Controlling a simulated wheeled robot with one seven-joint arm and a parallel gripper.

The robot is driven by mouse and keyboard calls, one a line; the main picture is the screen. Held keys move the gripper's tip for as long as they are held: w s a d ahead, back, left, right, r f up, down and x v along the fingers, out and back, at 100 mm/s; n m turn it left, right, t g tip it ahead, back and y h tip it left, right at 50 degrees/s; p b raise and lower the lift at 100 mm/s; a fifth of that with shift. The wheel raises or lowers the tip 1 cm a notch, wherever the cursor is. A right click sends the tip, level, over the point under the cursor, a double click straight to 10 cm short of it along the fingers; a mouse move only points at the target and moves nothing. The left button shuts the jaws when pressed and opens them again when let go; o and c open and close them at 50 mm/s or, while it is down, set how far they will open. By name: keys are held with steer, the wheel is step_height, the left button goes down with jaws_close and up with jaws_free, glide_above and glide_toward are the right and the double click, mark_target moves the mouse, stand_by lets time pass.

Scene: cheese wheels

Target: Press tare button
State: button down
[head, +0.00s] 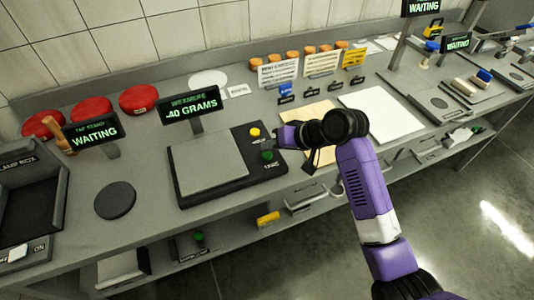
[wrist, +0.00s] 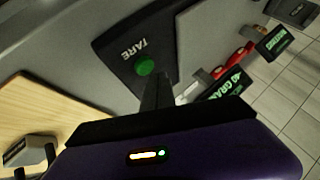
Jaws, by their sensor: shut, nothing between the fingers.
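The scale (head: 207,160) stands on the counter with a grey plate on a black base. Its display (head: 192,108) appears to read -40 GRAMS. The green button (head: 267,155) is on the base's right part, with a yellow button (head: 254,132) behind it. In the wrist view the green button (wrist: 145,66) carries the label TARE beside it. My gripper (head: 279,141) is shut and empty, close to the buttons at the scale's right edge. Its dark fingers (wrist: 158,82) show beside the green button in the wrist view, apart from it in the picture; their height above the panel is unclear.
A wooden board (head: 308,118) and a white sheet (head: 381,115) lie right of the scale. A round dark disc (head: 115,200) and a WAITING sign (head: 94,134) are to its left. Red cheese wheels (head: 139,99) stand at the back left.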

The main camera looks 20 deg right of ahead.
mark_target(270, 156)
steer(key=shift+f, duration=0.2)
stand_by(0.4)
steer(key=shift+f, duration=0.25)
steer(key=shift+f, duration=0.4)
stand_by(0.8)
steer(key=shift+r+p, duration=0.75)
steer(key=shift+r, duration=0.1)
step_height(270, 156, up, 5)
steer(key=p, duration=0.5)
stand_by(0.8)
